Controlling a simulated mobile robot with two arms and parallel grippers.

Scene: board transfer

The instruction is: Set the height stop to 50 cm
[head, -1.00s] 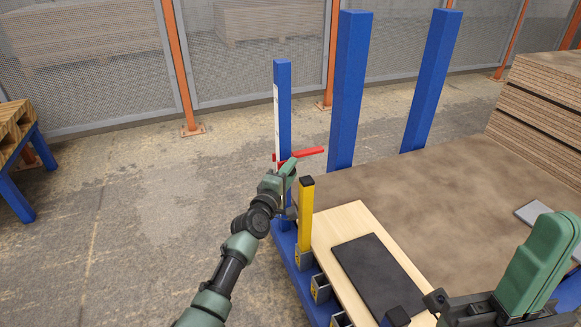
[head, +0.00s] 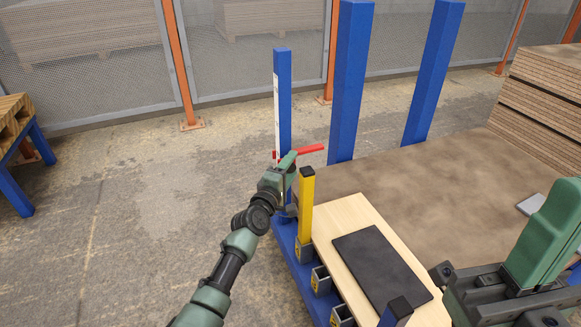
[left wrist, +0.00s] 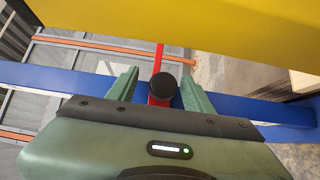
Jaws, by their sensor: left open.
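The height stop is a red lever (head: 312,149) on a slim blue post (head: 285,90) with a white scale strip (head: 276,105). The stop sits near the lower end of the strip; its marks are too small to read. My left gripper (head: 289,163) is at the stop. In the left wrist view the open fingers (left wrist: 152,92) stand on either side of the stop's red part (left wrist: 160,55) and a black round knob (left wrist: 163,86), with gaps visible. My right gripper (head: 500,290) is at the lower right, over the board area; its fingers are unclear.
A yellow post (head: 306,205) stands close beside my left gripper and fills the top of the wrist view. A light wooden board (head: 345,220) with a dark pad (head: 380,268) lies to the right. Two thick blue posts (head: 350,80) rise behind. Stacked boards (head: 545,100) stand at right.

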